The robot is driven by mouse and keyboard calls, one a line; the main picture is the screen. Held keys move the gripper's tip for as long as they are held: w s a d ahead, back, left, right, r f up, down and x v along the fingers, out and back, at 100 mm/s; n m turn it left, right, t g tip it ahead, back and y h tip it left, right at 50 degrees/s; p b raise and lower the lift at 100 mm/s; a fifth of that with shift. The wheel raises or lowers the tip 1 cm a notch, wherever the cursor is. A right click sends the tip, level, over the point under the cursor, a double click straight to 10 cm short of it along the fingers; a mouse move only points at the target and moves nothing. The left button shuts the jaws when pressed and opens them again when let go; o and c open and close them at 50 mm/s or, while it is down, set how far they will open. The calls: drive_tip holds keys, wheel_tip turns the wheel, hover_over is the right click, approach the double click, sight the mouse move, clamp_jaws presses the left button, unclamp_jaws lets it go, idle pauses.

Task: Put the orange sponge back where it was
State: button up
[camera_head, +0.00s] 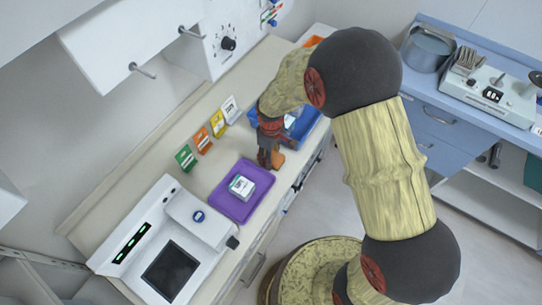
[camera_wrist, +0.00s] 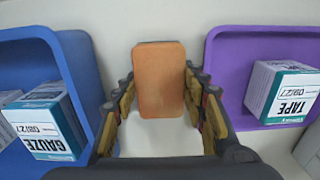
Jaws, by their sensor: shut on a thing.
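The orange sponge (camera_wrist: 160,82) is a flat rounded block held upright between the fingers of my gripper (camera_wrist: 162,100) in the wrist view. My gripper is shut on it, one finger at each side. In the head view a small part of the sponge (camera_head: 277,159) shows at the fingertips of my gripper (camera_head: 270,156). It is over the counter between the purple tray (camera_head: 225,205) and the blue tray (camera_head: 303,136). I cannot tell whether the sponge touches the counter.
A tape box (camera_wrist: 287,92) sits in the purple tray and a gauze box (camera_wrist: 45,122) in the blue tray. Green, orange, yellow and white cards (camera_head: 185,157) stand along the back. A white device (camera_head: 160,245) stands at the lower left. My arm hides part of the blue tray.

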drive_tip(key=shift+f, duration=0.15)
drive_tip(key=o, duration=1.1)
wheel_tip(320, 180, up, 12)
drive_tip(key=shift+r+p, duration=0.25)
drive_tip(key=shift+p, duration=0.6)
